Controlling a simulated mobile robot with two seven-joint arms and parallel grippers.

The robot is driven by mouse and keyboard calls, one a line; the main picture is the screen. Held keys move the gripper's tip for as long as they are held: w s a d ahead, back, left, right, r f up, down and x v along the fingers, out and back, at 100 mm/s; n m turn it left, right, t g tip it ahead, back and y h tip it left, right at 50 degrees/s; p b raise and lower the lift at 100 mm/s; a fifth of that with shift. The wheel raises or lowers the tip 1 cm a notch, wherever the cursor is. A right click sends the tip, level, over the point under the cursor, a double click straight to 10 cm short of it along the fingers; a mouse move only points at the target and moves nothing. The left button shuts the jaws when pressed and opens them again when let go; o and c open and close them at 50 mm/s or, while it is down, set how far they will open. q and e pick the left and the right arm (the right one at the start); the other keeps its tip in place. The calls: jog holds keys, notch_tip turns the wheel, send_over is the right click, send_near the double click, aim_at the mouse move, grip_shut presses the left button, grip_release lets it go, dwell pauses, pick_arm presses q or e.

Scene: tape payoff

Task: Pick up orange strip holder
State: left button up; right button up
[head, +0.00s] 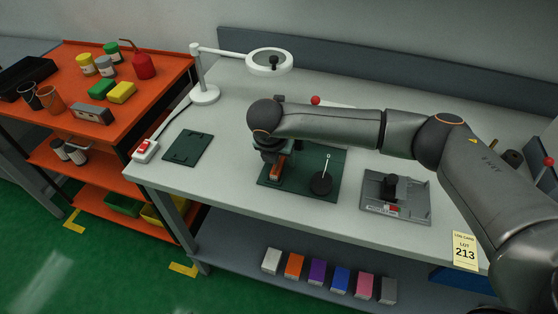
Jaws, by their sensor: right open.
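A small orange piece (276,172), which looks like the orange strip holder, stands on a dark green plate (325,194) in the middle of the grey workbench. My right gripper (273,158) points down right over it and is open. The gripper and wrist hide the top of the orange piece, and I cannot tell whether the fingers touch it. My left gripper is not in view.
A black disc (320,184) with a thin white-tipped rod shares the green plate. A grey fixture (395,196) is to the right, an empty dark green plate (187,148) to the left. A magnifier lamp (269,63) stands behind. Several coloured boxes (294,266) line the lower shelf.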

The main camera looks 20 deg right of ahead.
jog(key=shift+f, duration=0.2)
grip_shut()
dwell(0.4)
